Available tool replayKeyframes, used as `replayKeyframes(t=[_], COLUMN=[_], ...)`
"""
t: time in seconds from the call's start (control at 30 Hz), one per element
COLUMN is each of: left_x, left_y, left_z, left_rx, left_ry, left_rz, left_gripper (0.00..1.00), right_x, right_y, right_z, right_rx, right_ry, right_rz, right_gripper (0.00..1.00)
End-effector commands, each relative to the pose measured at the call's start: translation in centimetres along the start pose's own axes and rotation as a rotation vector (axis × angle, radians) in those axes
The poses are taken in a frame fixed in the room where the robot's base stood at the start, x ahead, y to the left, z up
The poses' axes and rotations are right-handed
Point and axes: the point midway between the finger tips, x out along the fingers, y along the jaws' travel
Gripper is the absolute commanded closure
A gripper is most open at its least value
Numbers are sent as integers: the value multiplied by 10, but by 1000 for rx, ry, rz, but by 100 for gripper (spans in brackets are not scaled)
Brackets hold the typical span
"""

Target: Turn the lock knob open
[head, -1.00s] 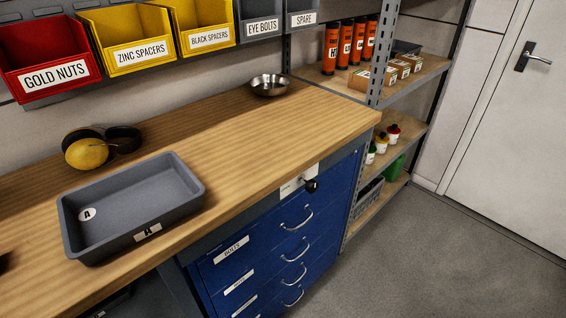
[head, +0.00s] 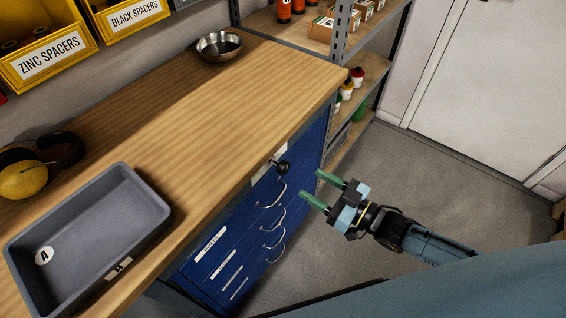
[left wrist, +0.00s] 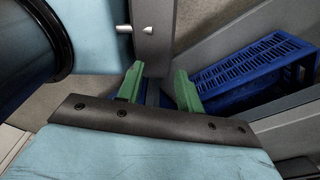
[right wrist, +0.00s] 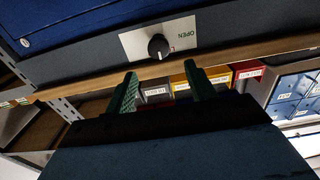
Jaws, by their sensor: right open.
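The lock knob (head: 281,167) is a small black knob on a pale plate at the top of the blue drawer cabinet (head: 232,245), just under the bench edge. In the right wrist view the knob (right wrist: 158,47) sits on a white plate (right wrist: 185,37) lettered "OPEN", ahead of the fingertips. My right gripper (head: 318,190) is open and empty, with green fingers pointing toward the cabinet, to the right of the knob and apart from it. My left gripper (left wrist: 158,85) shows only in the left wrist view, its two green fingers apart with nothing seen between them.
The wooden bench top (head: 190,120) holds a grey tray (head: 90,240), a metal bowl (head: 219,46) and ear defenders (head: 62,150). A shelf rack (head: 345,60) stands beyond the cabinet. A blue crate (left wrist: 255,70) is near the left gripper. Floor right of the cabinet is open.

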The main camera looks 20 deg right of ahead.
Motion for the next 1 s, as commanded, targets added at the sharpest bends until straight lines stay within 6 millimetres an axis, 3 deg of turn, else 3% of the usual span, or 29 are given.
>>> replayKeyframes(t=[0.2,0.43,0.6,0.9,1.0], left_x=[4,7,8,8,8], left_y=[-4,-7,-8,-8,-7], left_z=[5,-8,-12,-9,-8], left_rx=[0,-1,-1,-1,-1], left_ry=[-8,13,19,15,12], left_rz=[-5,-9,-10,-10,-9], left_gripper=[64,64,64,64,64], right_x=[50,87,99,101,100], right_y=[1,1,1,1,1], right_z=[0,1,1,1,1], right_rx=[-2,-2,-2,-2,-2], right_ry=[3,-1,-1,-3,-3], right_rz=[1,2,2,2,2], right_gripper=[45,45,45,45,57])
